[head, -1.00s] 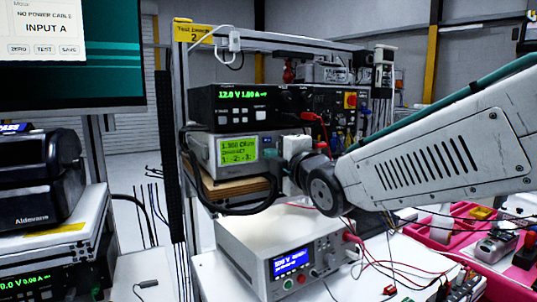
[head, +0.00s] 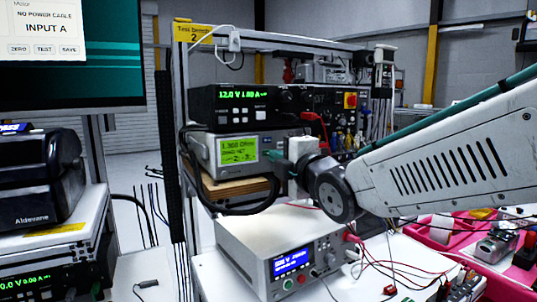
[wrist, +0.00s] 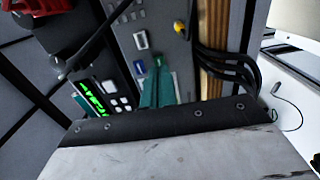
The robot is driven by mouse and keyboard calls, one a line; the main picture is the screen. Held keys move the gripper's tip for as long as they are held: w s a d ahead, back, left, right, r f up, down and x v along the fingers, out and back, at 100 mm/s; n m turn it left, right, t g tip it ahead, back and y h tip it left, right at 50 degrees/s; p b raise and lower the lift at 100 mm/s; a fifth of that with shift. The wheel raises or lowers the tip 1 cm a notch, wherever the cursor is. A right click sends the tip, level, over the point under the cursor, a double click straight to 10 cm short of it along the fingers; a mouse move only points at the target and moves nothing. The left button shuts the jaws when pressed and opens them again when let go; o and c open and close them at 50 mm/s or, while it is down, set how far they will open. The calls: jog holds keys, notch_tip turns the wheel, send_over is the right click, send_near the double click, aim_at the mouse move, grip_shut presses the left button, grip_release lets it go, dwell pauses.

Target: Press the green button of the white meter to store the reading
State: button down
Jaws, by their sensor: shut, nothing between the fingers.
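A pale meter (head: 204,152) with a lit green screen sits on a wooden shelf in the head view. My gripper (head: 278,147) is in front of the right part of its panel, teal fingers shut and empty. In the wrist view the fingers (wrist: 157,75) point at a grey panel (wrist: 165,50) with small pale and blue-marked buttons; part of it is hidden behind them. I cannot tell whether they touch. A white instrument (head: 245,255) with a blue screen stands below; a round green button (head: 288,284) and a red one show on its front, clear of my gripper.
A black power supply (head: 240,105) with green digits sits above the pale meter. Thick black cables (head: 235,208) loop past the wooden shelf (head: 225,189). Red leads and small parts lie on the white bench at the right. A pink tray (head: 480,258) stands farther right.

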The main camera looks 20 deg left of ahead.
jog(key=v, duration=0.7)
jog(key=shift+s+d, duration=0.2)
dwell(0.7)
jog(key=s+d+f+m+g+h, duration=0.35)
jog(key=d+f+m+h, duration=0.55)
jog(key=d+f+m, duration=0.45)
jog(key=s+d+f+m+g+h, duration=0.2)
jog(key=s+d+m, duration=0.5)
jog(key=d, duration=0.6)
jog(key=s+d+f+m+g+h, duration=0.2)
jog(key=s+d+m+g, duration=0.2)
jog(key=s+d+m, duration=0.3)
jog(key=shift+s+d+g+h, duration=0.4)
jog(key=shift+s+d, duration=2.2)
jog(key=shift+d, duration=1)
